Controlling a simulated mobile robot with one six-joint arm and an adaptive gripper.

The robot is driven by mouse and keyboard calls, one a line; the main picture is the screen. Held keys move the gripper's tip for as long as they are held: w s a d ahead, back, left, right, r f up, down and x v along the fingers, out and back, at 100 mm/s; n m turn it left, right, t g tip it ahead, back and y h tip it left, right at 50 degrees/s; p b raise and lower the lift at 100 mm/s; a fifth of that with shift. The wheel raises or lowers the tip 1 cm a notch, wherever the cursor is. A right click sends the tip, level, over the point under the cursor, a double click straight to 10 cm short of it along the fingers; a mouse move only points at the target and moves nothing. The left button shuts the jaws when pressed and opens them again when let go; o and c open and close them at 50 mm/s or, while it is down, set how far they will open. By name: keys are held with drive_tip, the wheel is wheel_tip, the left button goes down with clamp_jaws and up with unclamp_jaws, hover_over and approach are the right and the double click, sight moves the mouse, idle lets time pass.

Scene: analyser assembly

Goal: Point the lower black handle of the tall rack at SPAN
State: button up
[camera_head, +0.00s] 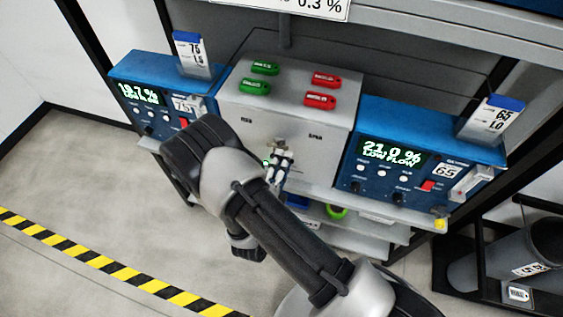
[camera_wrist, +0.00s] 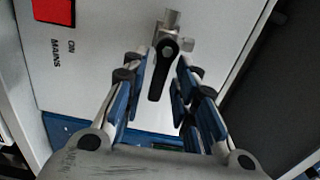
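In the wrist view a black lever handle (camera_wrist: 158,78) sits on a small metal valve (camera_wrist: 172,20) on a pale panel. The handle points down the picture, between the fingers of my gripper (camera_wrist: 162,68). My gripper is open, with one finger on each side of the handle and visible gaps. In the head view my gripper (camera_head: 277,165) is at the front of the grey panel, just below the metal valve (camera_head: 282,146); the black handle is not clear there. Small labels stand left (camera_head: 246,121) and right (camera_head: 315,136) of the valve, too small to read surely.
Blue analysers stand left (camera_head: 150,72) and right (camera_head: 400,118) of the panel. Green tags (camera_head: 255,87) and red tags (camera_head: 320,100) are on the grey housing. A red switch (camera_wrist: 55,10) marked MAINS is near the valve. A grey cylinder (camera_head: 500,262) lies at lower right. The floor at left is clear.

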drive_tip(key=shift+o, duration=0.3)
drive_tip(key=v, duration=1.2)
drive_tip(key=d+r+m+g+h, duration=0.8)
drive_tip(key=d+r+m+g, duration=0.45)
drive_tip(key=m, duration=0.75)
drive_tip(key=s+d+r+m+g+y+b, duration=0.1)
drive_tip(key=s+d+r+m+g+y, duration=0.55)
drive_tip(key=m, duration=0.55)
drive_tip(key=s+a+r+m+t+y, duration=0.1)
drive_tip(key=s+r+m+t+y, duration=0.2)
drive_tip(key=m, duration=0.6)
drive_tip(key=s+a+r+m+t+y, duration=0.1)
drive_tip(key=s+r+m+t+y, duration=0.1)
drive_tip(key=m, duration=0.7)
drive_tip(key=r+t+y+b, duration=0.1)
drive_tip(key=r+y, duration=0.1)
drive_tip(key=shift+s+a+t+y, duration=0.35)
drive_tip(key=shift+a+t, duration=0.05)
